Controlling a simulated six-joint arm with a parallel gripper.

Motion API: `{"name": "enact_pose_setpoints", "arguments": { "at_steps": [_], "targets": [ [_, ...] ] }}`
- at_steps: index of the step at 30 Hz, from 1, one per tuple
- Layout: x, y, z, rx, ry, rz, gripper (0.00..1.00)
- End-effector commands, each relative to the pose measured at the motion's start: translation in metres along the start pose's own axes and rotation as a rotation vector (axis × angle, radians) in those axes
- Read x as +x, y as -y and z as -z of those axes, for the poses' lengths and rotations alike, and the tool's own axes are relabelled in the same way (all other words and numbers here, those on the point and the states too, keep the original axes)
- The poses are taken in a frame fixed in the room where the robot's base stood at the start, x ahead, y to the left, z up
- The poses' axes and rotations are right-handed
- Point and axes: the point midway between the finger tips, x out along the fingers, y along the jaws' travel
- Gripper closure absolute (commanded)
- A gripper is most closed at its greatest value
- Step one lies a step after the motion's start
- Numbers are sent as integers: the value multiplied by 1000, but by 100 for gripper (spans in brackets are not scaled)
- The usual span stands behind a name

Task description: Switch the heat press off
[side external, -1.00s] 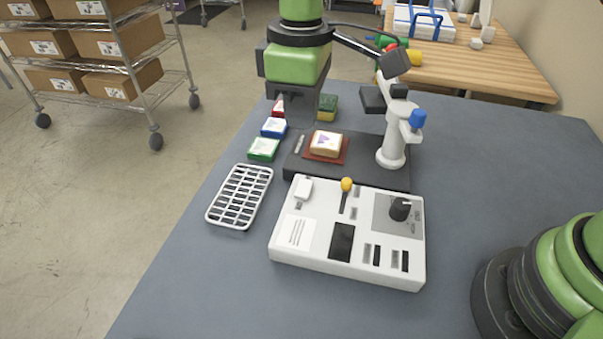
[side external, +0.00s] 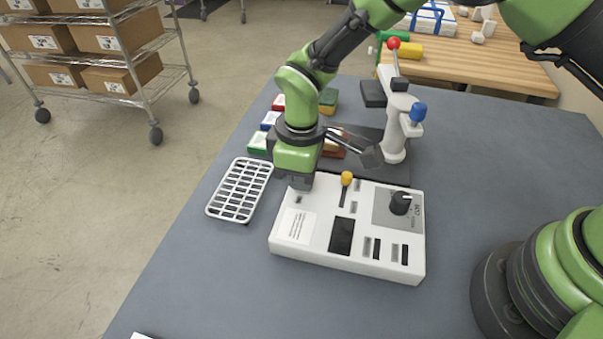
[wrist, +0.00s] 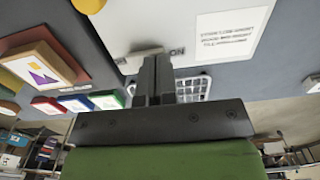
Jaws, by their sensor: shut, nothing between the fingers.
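The white control box (side external: 370,262) lies on the blue-grey table, with a yellow-knobbed lever (side external: 346,180), a black dial (side external: 400,203) and a dark display (side external: 342,236). The heat press (side external: 393,140) stands behind it, a white post with a blue knob and a red ball handle. My gripper (side external: 299,186) is shut and empty, pointing down at the box's back left corner. In the wrist view, the closed fingertips (wrist: 155,62) are beside a small grey plate (wrist: 177,51) on the box. I cannot tell whether they touch it. My gripper hides part of that corner.
A white slotted rack (side external: 238,190) lies left of the box. Coloured pads, including a green one (side external: 257,143), lie behind my gripper. The table's front and right are mostly clear. A white sliver (side external: 140,336) shows at the bottom edge.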

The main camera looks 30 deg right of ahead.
Motion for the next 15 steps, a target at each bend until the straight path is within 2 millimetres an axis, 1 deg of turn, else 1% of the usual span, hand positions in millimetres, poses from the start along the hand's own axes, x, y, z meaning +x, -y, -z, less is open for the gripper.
{"name": "enact_pose_setpoints", "arguments": {
  "at_steps": [5,8,15],
  "targets": [
    [0,0,0,0,0,0,100],
    [4,1,0,0,1,0,100],
    [4,1,0,-1,1,0,100]
  ]
}}
